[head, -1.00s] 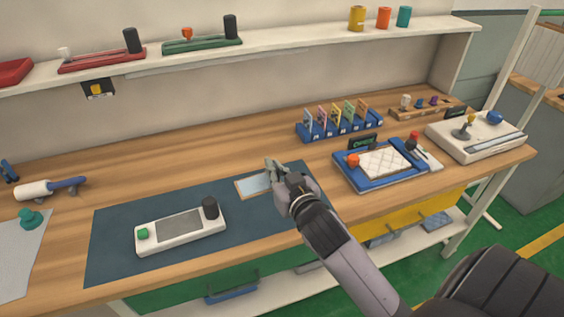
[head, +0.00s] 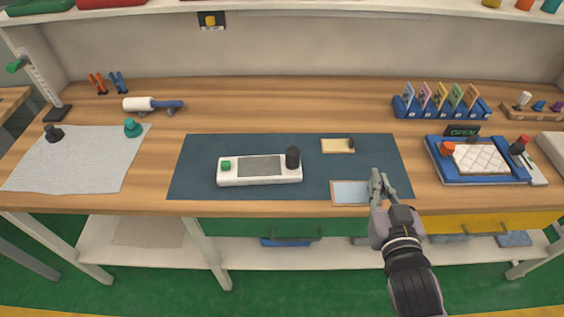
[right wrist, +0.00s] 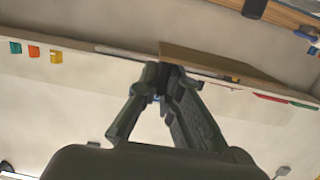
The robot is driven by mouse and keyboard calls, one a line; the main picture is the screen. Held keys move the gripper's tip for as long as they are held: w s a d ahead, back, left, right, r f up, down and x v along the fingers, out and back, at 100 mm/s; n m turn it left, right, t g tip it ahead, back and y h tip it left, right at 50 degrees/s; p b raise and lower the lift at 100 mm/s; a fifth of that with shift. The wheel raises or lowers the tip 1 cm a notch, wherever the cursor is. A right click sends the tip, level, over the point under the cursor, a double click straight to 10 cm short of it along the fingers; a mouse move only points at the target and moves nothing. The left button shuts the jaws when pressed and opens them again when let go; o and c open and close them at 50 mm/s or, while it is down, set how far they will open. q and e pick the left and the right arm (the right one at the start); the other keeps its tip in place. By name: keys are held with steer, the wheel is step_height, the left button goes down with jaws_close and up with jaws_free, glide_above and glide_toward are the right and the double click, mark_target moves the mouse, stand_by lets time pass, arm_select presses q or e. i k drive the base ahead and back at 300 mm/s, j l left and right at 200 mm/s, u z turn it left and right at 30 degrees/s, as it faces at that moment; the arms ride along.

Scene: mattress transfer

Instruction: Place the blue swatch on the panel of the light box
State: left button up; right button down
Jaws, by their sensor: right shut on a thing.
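The light box (head: 231,180) is a white case with a grey panel (head: 259,166), a green button at its left and a black knob at its right. It lies on the dark blue mat (head: 200,155), and its panel is bare. My right gripper (head: 376,188) is shut on the right end of the blue swatch (head: 349,192), a pale blue card with a tan border. The swatch is right of the light box, over the mat's front edge. In the right wrist view my gripper (right wrist: 165,68) pinches the swatch's brown edge (right wrist: 215,61). My left gripper is not in view.
A small yellowish card (head: 337,146) lies on the mat behind the swatch. A blue tray (head: 448,176) with a quilted white pad stands to the right, and a rack (head: 440,110) of coloured cards behind it. A grey cloth (head: 75,165) lies at the left.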

mark_target(260, 174)
steer(key=j+z, duration=0.35)
steer(key=j, duration=0.65)
steer(key=j+z, duration=0.35)
steer(key=j, duration=1.25)
steer(key=k+j, duration=0.15)
steer(key=j, duration=0.4)
